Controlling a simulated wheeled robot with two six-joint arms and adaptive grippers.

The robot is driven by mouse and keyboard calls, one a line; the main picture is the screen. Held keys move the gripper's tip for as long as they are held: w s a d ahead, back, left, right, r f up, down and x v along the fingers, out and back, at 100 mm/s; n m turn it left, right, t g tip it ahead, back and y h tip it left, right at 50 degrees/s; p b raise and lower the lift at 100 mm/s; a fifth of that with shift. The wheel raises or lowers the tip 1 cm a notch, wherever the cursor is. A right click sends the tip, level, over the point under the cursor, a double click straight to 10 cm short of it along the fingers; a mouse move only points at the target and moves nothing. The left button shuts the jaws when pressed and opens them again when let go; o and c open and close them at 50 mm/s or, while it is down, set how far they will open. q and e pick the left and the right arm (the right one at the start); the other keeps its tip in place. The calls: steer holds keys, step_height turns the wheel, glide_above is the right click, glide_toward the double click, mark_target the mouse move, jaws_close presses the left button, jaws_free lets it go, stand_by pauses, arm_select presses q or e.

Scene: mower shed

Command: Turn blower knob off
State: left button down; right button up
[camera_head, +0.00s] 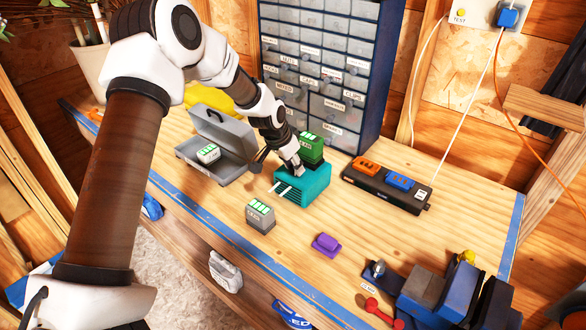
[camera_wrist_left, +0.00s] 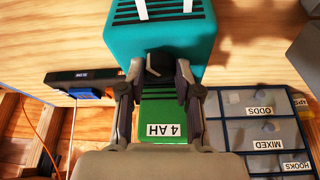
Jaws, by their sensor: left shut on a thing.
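The teal blower (camera_head: 302,186) sits on the wooden workbench, with dark vent slots and two white strips on its face. It also shows at the top of the left wrist view (camera_wrist_left: 180,38). Its dark knob (camera_wrist_left: 159,64) is on the side toward my wrist, between my left fingertips. My left gripper (camera_head: 294,170) comes down onto the blower from behind and is shut on the knob; the fingers (camera_wrist_left: 157,74) lie on either side of it. The knob's setting cannot be read. The knob is hidden by the gripper in the head view. My right gripper is out of view.
A green battery (camera_head: 312,147) stands right behind the blower. A charger strip (camera_head: 386,188) is to the right, an open grey case (camera_head: 222,130) to the left. A grey battery (camera_head: 260,215) and a purple block (camera_head: 326,245) lie in front. Drawers (camera_head: 330,60) rise behind.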

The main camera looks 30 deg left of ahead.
arm_select(q)
steer(key=f+m+h+b, duration=0.1)
steer(key=m+b, duration=0.1)
steer(key=b, duration=0.2)
steer(key=shift+f+m, duration=0.1)
steer(key=shift+m, duration=0.3)
steer(key=shift+a+m+g+h+b, duration=0.1)
steer(key=shift+m+g+h+b, duration=0.35)
steer(key=shift+m+b, duration=0.7)
steer(key=shift+r+m+g+h+b, duration=0.25)
steer(key=shift+m+g+b, duration=0.15)
steer(key=shift+m, duration=0.65)
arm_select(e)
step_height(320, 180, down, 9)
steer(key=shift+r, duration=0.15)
arm_select(q)
steer(key=c, duration=0.8)
jaws_free()
steer(key=shift+w, duration=0.3)
steer(key=v, duration=1.2)
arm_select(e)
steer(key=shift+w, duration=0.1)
